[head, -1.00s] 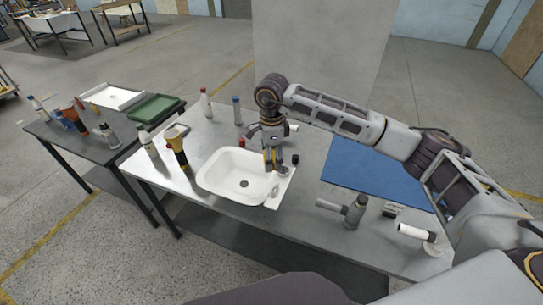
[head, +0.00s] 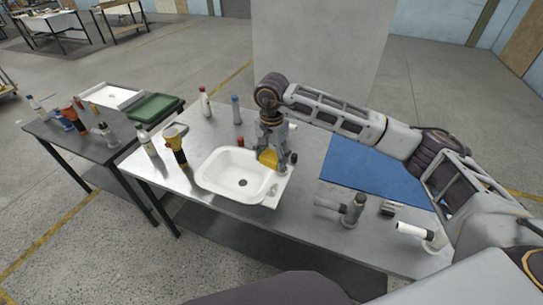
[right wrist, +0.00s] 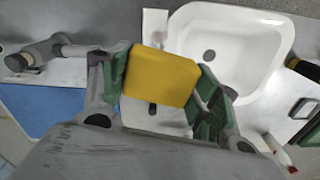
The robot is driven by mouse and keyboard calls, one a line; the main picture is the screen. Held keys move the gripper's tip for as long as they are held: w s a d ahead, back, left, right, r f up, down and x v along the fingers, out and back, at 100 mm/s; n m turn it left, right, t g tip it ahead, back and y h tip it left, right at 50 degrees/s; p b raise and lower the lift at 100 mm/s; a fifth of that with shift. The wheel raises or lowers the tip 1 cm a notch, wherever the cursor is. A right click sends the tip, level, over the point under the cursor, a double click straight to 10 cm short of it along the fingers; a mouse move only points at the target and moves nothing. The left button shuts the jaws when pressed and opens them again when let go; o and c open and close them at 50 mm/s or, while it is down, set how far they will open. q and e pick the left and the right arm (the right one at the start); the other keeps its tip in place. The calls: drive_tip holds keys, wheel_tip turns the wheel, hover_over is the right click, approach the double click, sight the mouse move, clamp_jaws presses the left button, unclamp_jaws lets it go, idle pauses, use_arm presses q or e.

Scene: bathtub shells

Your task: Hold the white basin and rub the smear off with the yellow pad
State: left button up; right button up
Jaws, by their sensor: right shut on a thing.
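The white basin (head: 215,182) sits on the metal table, its dark drain near the middle of its bowl. It also shows in the right wrist view (right wrist: 262,62). My right gripper (head: 271,159) is shut on the yellow pad (head: 268,158) and holds it over the basin's right rim. In the right wrist view the pad (right wrist: 160,77) sits between the green-lined fingers, beside the bowl; I cannot tell whether it touches the rim. I make out no smear in the bowl; the pad and gripper hide part of the basin. My left gripper is not in view.
On the metal table (head: 230,225), a yellow-and-black tool (head: 178,150) and a white bottle (head: 147,143) stand left of the basin. A blue mat (head: 375,172) lies to the right, with a grey fixture (head: 353,210) in front of it. A dark side table holds a green tray (head: 152,107).

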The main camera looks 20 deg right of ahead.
drive_tip(key=n, duration=0.4)
drive_tip(key=shift+n, duration=2.3)
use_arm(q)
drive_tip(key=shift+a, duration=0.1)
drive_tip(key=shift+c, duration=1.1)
